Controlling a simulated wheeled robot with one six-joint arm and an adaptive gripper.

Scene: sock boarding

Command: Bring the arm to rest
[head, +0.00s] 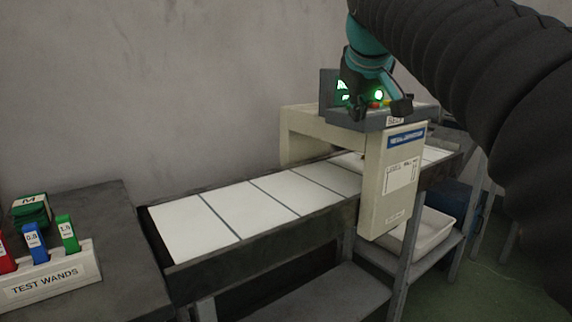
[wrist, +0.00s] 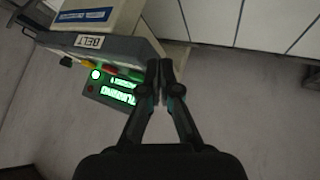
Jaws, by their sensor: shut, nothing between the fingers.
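My gripper (wrist: 160,70) is shut and empty in the wrist view, its two dark fingertips together in front of the grey wall and the control box. In the head view my gripper (head: 400,105) hangs at the upper right, in front of the metal detector's control box (head: 365,120). My teal wrist and black-sleeved arm cross the upper right. I cannot tell from the head view how far the fingers are from the box. In the wrist view the box shows a lit green display (wrist: 118,92) and a "BELT" label (wrist: 91,42).
A white segmented conveyor belt (head: 250,207) runs through the cream metal detector arch (head: 397,185). A "TEST WANDS" holder (head: 50,278) with red, blue and green wands stands on the dark table at left, with a green block (head: 31,211) behind. A white bin (head: 425,235) sits below the belt.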

